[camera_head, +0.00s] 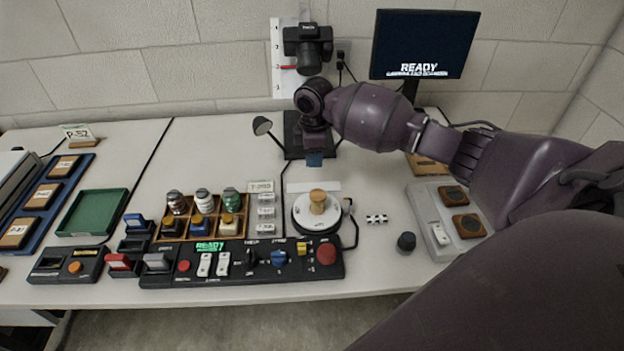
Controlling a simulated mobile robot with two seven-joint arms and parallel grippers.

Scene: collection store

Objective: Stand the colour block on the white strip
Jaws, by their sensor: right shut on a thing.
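My right gripper (314,145) reaches in from the right and points down over the back middle of the table. It is shut on a small block with a blue face, which I take to be the colour block (314,159). The block hangs below the fingers, behind the white strip (313,187) and apart from it. The strip lies flat and bare behind the round white turntable (301,222). The fingers are small and dark, so their exact hold on the block is hard to see. My left gripper is not in view.
A wooden spool-like piece (317,202) stands on the turntable. A camera (308,48) is mounted on a stand above the dark base (293,148). A checkered piece (376,218) and a dark knob-like piece (406,242) stand at right. A control panel (240,266) runs along the front.

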